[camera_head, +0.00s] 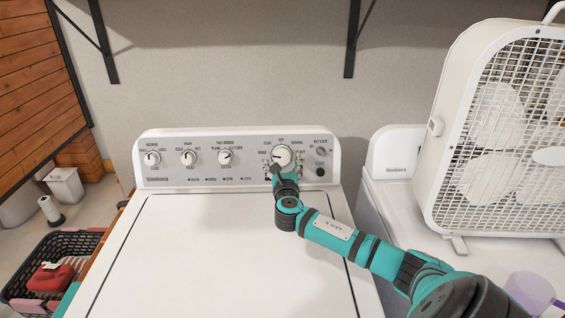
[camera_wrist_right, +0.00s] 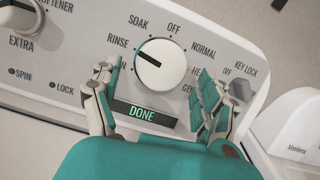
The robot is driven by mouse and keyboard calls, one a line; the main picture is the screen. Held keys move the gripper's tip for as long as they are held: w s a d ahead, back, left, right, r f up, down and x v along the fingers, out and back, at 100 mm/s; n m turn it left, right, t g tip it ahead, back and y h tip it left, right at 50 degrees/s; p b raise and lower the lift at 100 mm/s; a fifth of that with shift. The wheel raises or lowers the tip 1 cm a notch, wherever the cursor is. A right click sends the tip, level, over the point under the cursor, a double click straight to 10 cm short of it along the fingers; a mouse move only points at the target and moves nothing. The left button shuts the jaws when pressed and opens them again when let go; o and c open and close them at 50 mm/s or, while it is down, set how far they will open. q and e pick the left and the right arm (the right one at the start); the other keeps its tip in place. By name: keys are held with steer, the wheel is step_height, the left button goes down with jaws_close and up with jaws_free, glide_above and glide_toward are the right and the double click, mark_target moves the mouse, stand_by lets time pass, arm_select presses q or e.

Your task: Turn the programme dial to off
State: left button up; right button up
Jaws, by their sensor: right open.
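The programme dial (camera_head: 281,156) is a round white knob on the right part of the washer's control panel (camera_head: 215,171). In the right wrist view the dial (camera_wrist_right: 165,67) has a dark pointer line aimed up and left, near RINSE. The OFF label sits above the dial, slightly right. My right gripper (camera_head: 275,169) is in front of the dial's lower side. In the wrist view its open fingers (camera_wrist_right: 154,76) stand left and right of the dial with gaps, not gripping it. A small display (camera_wrist_right: 144,113) below the dial reads DONE. My left gripper is not in view.
Three smaller knobs, including one (camera_head: 189,157), sit left on the panel. A KEY LOCK switch (camera_wrist_right: 240,89) is close to the right finger. A white box fan (camera_head: 498,130) stands on the machine at right. The washer lid (camera_head: 200,250) is clear.

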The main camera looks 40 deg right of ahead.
steer(key=shift+w+d, duration=0.2)
steer(key=shift+w, duration=0.1)
steer(key=shift+c, duration=0.4)
steer(key=c, duration=1.1)
